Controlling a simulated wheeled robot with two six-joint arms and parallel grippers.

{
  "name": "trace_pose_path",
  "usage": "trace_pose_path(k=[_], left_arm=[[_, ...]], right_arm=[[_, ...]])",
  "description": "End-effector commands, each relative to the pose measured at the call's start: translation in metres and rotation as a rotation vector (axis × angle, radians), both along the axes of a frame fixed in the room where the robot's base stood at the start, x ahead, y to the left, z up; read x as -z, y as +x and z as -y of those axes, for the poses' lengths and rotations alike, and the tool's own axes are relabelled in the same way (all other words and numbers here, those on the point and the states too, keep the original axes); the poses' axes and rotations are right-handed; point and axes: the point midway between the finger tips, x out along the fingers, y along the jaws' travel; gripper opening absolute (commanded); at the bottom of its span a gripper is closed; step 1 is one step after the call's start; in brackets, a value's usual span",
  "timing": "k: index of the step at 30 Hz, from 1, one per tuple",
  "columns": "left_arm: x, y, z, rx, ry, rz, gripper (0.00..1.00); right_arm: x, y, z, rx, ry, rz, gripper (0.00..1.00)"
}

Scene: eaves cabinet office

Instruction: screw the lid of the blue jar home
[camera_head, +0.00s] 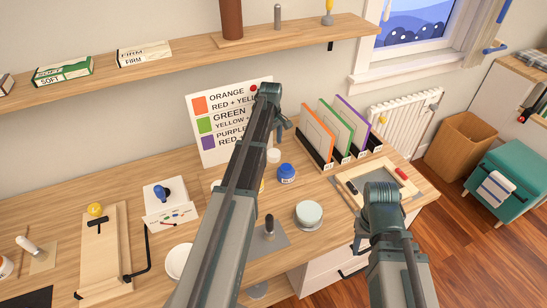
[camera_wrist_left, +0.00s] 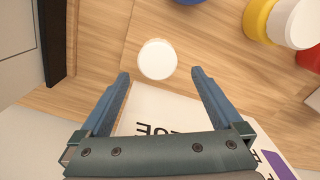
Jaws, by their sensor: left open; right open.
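The blue jar (camera_head: 287,174) stands on the desk near the colour chart; a blue edge also shows at the top of the left wrist view (camera_wrist_left: 189,1). A small round white piece (camera_head: 273,156) sits just behind it, apart from it; I cannot tell whether it is the lid. In the left wrist view this white piece (camera_wrist_left: 157,57) lies just beyond the fingertips. My left gripper (camera_wrist_left: 160,73) is open and empty; in the head view (camera_head: 282,130) it is partly hidden by its arm. My right gripper (camera_head: 361,243) is open, at the desk's right front, its fingertips mostly hidden.
A yellow jar with a white lid (camera_wrist_left: 290,20) and a red one (camera_wrist_left: 309,58) stand nearby. The colour chart (camera_head: 208,140) stands behind. A file rack (camera_head: 325,165) is at the right. A pale round tin (camera_head: 309,213) stands in front.

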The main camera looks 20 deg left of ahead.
Motion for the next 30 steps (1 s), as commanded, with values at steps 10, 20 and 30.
trace_pose_path(k=[10, 20, 30], left_arm=[[0.040, 0.002, 0.005, 0.000, 0.000, 0.000, 1.00], [0.038, 0.002, 0.005, 0.000, 0.000, 0.000, 0.82], [0.038, 0.002, 0.005, 0.000, 0.000, 0.000, 0.21]], right_arm=[[0.040, 0.000, 0.000, 0.000, 0.000, 0.000, 0.50], [0.038, 0.000, 0.000, 0.000, 0.000, 0.000, 0.50], [0.038, 0.000, 0.000, 0.000, 0.000, 0.000, 0.50]])
